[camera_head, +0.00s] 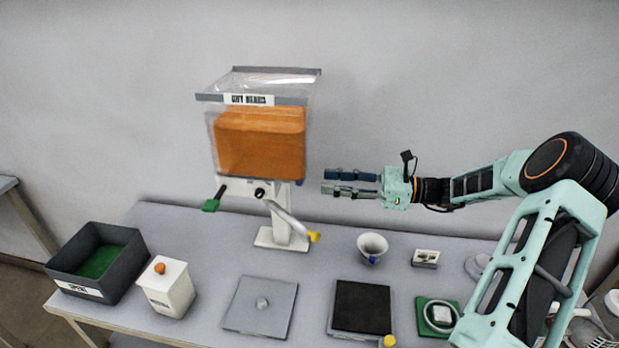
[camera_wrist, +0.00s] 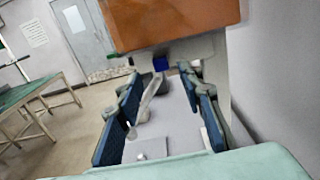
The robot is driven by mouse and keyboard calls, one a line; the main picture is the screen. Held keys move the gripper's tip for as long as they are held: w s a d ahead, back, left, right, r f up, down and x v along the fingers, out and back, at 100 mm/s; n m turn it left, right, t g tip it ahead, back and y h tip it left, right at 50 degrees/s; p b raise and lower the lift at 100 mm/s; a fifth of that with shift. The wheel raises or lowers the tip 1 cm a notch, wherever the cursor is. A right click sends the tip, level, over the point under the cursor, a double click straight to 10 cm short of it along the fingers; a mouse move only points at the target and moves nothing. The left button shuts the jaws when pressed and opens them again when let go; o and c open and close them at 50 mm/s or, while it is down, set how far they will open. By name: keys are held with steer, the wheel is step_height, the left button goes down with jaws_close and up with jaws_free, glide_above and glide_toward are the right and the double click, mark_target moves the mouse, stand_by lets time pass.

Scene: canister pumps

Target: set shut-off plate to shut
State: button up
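The canister pump (camera_head: 282,225) stands at the back of the table, with an orange-filled clear canister (camera_head: 258,140) on a white body. A green-ended lever (camera_head: 212,203) sticks out low on its left. A metal crank arm with a yellow knob (camera_head: 314,237) hangs at its front. A small blue part (camera_head: 300,182) shows at its right side, and also in the wrist view (camera_wrist: 185,67). I cannot tell for sure which part is the shut-off plate, nor its setting. My gripper (camera_head: 324,181) is open and empty, level and pointing left, just right of the pump, apart from it.
On the table are a dark bin (camera_head: 125,281), a white box with an orange knob (camera_head: 168,288), a grey plate (camera_head: 240,318), a black pad (camera_head: 362,306), a white cup (camera_head: 373,245) and a green pad (camera_head: 428,327). The space above the cup is free.

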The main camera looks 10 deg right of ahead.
steer(key=x, duration=0.6)
steer(key=shift+p, duration=0.45)
steer(key=shift+c, duration=0.2)
jaws_close()
